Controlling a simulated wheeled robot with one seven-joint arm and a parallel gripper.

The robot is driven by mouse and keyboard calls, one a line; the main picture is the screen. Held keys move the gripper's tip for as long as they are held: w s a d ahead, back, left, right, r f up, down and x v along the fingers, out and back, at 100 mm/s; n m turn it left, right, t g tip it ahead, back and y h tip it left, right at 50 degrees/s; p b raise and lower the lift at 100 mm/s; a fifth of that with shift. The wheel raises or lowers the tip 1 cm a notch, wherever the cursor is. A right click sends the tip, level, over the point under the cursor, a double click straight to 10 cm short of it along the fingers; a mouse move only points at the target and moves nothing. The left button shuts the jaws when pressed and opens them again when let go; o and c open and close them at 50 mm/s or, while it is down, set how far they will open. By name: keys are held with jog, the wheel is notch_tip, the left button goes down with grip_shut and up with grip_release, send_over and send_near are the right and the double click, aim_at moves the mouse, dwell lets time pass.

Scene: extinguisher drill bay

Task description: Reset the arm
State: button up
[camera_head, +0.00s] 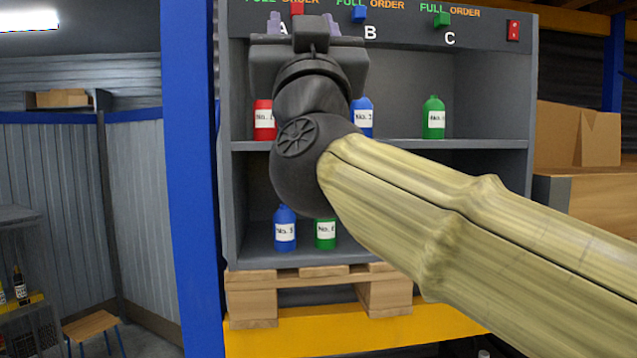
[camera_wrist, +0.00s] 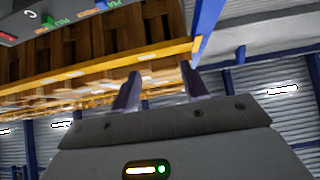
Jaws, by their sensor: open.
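My gripper (camera_head: 304,26) is raised in front of the top panel of a grey shelf unit, near the letter A. In the wrist view its two purple-grey fingers (camera_wrist: 158,92) are spread apart with nothing between them. My arm crosses the head view from the lower right and hides part of the shelf. The shelf unit (camera_head: 531,100) has a panel marked A, B and C, with a red block (camera_head: 297,8), a blue block (camera_head: 358,14) and a green block (camera_head: 441,19) along it.
A red bottle (camera_head: 264,120), a blue bottle (camera_head: 364,118) and a green bottle (camera_head: 433,118) stand on the upper shelf. Another blue bottle (camera_head: 285,230) and green bottle (camera_head: 325,234) stand below. A blue post (camera_head: 190,180) rises at left. Cardboard boxes (camera_head: 577,135) sit at right.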

jog(key=w+a+f+n+g+y, duration=0.2)
jog(key=w+f+n+g, duration=0.15)
jog(key=f, duration=0.45)
jog(key=w+a+f+n+g+y, duration=0.2)
jog(key=w+a+f, duration=0.1)
jog(key=w+f, duration=0.3)
jog(key=w+d+f+g+h, duration=0.1)
jog(key=d+f+g, duration=0.1)
jog(key=f, duration=0.6)
jog(key=w+d+f+m+g+h, duration=0.1)
jog(key=f+g, duration=0.1)
jog(key=f, duration=0.7)
jog(key=w+d+f+g+h, duration=0.1)
jog(key=w+d+f+g, duration=0.15)
jog(key=f, duration=0.55)
jog(key=s+d+f+m+g+h, duration=0.1)
jog(key=s+d+f+g, duration=0.25)
jog(key=f, duration=0.55)
jog(key=s+d+f+m+g+h, duration=0.2)
jog(key=d+f, duration=0.2)
jog(key=f, duration=0.6)
jog(key=s+d+f+m+g+h, duration=0.1)
jog(key=s+d+f+g, duration=0.2)
jog(key=s+f, duration=0.3)
jog(key=s+d+f+m+g, duration=0.2)
jog(key=s+d+f+g, duration=0.1)
jog(key=s+f, duration=0.4)
jog(key=shift+s+d+g+h, duration=0.35)
jog(key=shift+s+d+h, duration=0.1)
jog(key=shift+d, duration=0.4)
